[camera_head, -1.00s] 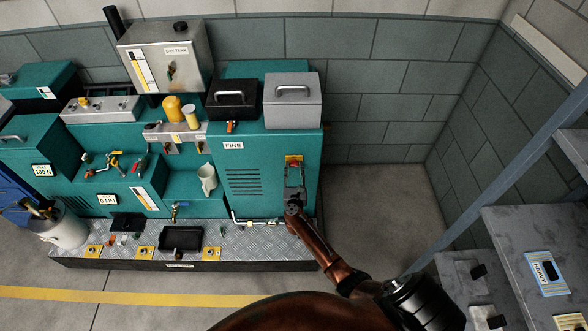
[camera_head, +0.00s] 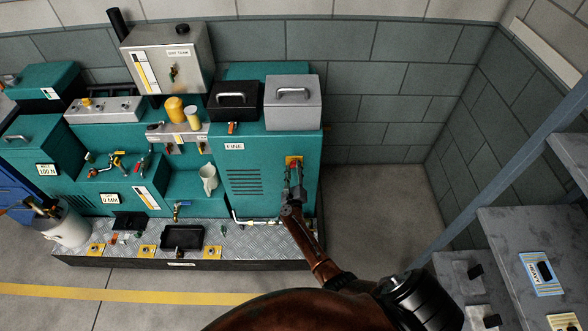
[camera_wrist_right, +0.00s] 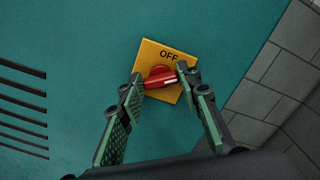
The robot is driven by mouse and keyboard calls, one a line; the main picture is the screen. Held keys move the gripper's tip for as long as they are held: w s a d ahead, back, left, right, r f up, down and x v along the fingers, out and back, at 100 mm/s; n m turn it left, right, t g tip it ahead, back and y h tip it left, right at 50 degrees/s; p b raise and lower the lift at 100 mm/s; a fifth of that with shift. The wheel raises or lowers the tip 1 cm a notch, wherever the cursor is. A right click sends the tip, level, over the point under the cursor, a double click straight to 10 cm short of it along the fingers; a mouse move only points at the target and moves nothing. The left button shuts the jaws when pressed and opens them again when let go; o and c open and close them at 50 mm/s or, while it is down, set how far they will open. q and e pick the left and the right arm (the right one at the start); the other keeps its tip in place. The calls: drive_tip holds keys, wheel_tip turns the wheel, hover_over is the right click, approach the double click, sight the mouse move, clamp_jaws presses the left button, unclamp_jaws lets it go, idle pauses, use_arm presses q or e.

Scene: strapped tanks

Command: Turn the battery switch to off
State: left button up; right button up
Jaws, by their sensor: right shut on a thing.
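The battery switch is a red knob (camera_wrist_right: 160,79) on a yellow plate (camera_wrist_right: 151,52) marked OFF at the top. The plate is fixed to the teal cabinet's front, and it also shows in the head view (camera_head: 293,161). In the right wrist view the knob's handle lies about level, with a pale mark on its right part, not pointing up at the OFF label. My right gripper (camera_wrist_right: 159,84) has its fingertips at the knob's two sides and is shut on it. In the head view the right gripper (camera_head: 293,180) covers the plate's lower part.
A black box (camera_head: 232,101) and a grey box (camera_head: 292,103) stand on top of the cabinet. Louvre slots (camera_wrist_right: 22,110) are left of the switch. A grey shelf unit (camera_head: 520,245) stands at the right. The floor right of the cabinet is clear.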

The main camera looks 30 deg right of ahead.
drive_tip(key=n+p, duration=0.1)
drive_tip(key=n, duration=0.4)
drive_tip(key=shift+w+a+n, duration=0.1)
drive_tip(key=shift+a+n, duration=0.05)
drive_tip(key=shift+n, duration=0.15)
drive_tip(key=n+p, duration=0.1)
drive_tip(key=n, duration=0.4)
drive_tip(key=shift+f, duration=0.2)
drive_tip(key=shift+n, duration=0.3)
drive_tip(key=o, duration=1.2)
drive_tip(key=shift+c, duration=0.2)
